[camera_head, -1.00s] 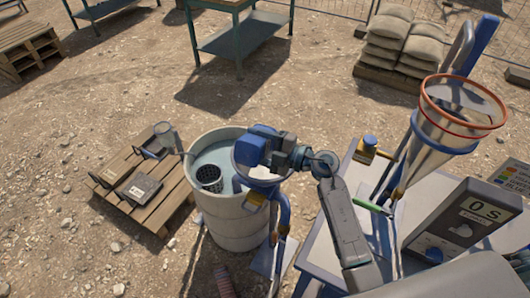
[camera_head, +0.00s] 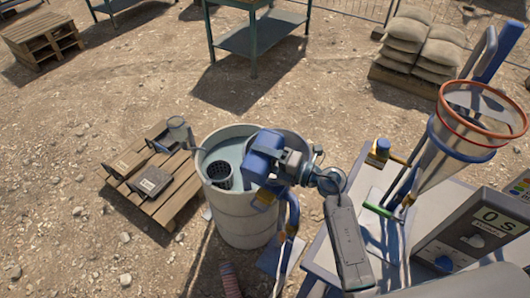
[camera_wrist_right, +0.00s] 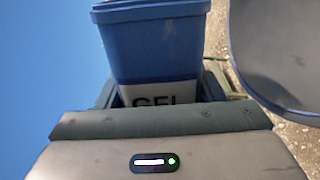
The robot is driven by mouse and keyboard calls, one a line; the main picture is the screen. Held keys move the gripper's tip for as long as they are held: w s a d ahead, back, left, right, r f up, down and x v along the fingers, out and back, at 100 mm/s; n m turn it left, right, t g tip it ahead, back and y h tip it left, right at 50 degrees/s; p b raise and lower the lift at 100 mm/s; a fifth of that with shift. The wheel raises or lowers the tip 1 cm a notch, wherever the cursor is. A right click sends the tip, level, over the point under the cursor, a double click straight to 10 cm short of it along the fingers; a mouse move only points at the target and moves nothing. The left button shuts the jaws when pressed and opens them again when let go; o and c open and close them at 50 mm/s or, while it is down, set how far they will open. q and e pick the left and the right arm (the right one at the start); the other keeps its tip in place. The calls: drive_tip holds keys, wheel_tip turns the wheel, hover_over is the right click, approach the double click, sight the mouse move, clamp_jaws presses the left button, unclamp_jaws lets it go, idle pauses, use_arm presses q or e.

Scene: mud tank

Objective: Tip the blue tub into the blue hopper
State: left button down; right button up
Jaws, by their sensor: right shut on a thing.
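The blue tub (camera_head: 262,156) is held by my right gripper (camera_head: 281,163) over the right part of the drum's top. In the right wrist view the tub (camera_wrist_right: 155,45) sits between the jaws, with a white label partly hidden. Sky lies at left and ground at right there, so the tub is tipped well onto its side. A dark blue curved surface (camera_wrist_right: 278,45), apparently the blue hopper, is close beside the tub on the ground side. In the head view the tub and arm hide most of the hopper. The tub's inside is hidden. My left gripper is out of view.
A pale drum (camera_head: 240,215) holds liquid and a dark mesh basket (camera_head: 220,174). A clear funnel with red rim (camera_head: 455,150) and a timer box (camera_head: 490,225) stand at right. A pallet (camera_head: 172,205) with dark boxes is at left.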

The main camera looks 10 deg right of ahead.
sight(268, 162)
drive_tip(key=s+n+b, duration=0.1)
drive_tip(key=n+b, duration=0.2)
drive_tip(key=b, duration=0.1)
drive_tip(key=a+n+b, duration=0.1)
drive_tip(key=n+b, duration=0.2)
drive_tip(key=b, duration=0.2)
drive_tip(key=s+a+n+b, duration=0.1)
drive_tip(key=n+b, duration=0.2)
drive_tip(key=b, duration=0.1)
drive_tip(key=shift+s+f, duration=0.3)
drive_tip(key=r+n+b, duration=0.2)
drive_tip(key=n, duration=0.1)
drive_tip(key=r+n+b, duration=0.1)
drive_tip(key=n, duration=0.1)
drive_tip(key=shift+w+d, duration=0.3)
drive_tip(key=shift+w, duration=0.1)
drive_tip(key=shift+w+d+r+n+b, duration=0.2)
drive_tip(key=shift+r+n+b, duration=0.3)
drive_tip(key=shift+n, duration=0.4)
drive_tip(key=shift+r+n, duration=0.3)
drive_tip(key=shift+f, duration=0.1)
